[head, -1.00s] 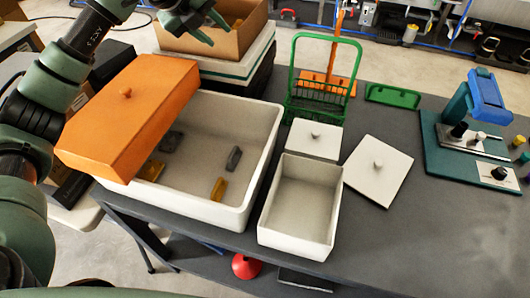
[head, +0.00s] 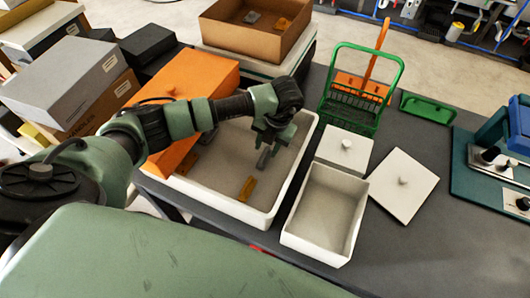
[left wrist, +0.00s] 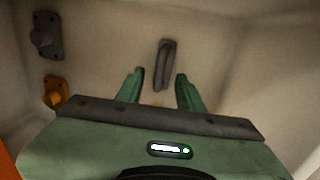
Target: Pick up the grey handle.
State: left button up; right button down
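The grey handle (head: 263,159) lies on the floor of the large white tank (head: 291,180). It also shows in the left wrist view (left wrist: 166,63) as a narrow dark grey bar, just beyond the gap between my fingertips. My left gripper (head: 270,143) reaches down into the tank above the handle. Its two fingers are apart and empty in the left wrist view (left wrist: 157,80). My right gripper is not in view.
A knobbed grey piece (left wrist: 46,35) and a knobbed orange piece (left wrist: 55,92) lie aside. An orange lid (head: 195,78) covers the tank's left part. A small white tank (head: 325,210) stands right.

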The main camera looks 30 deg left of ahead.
aim_at(265, 153)
pick_arm(q)
jog(key=shift+a+f+p, duration=0.15)
jog(key=shift+a+f, duration=0.05)
jog(key=shift+f, duration=0.55)
jog(key=shift+a+f+p, duration=0.15)
jog(key=shift+f, duration=0.6)
grip_shut()
jog(key=shift+w+r, duration=0.1)
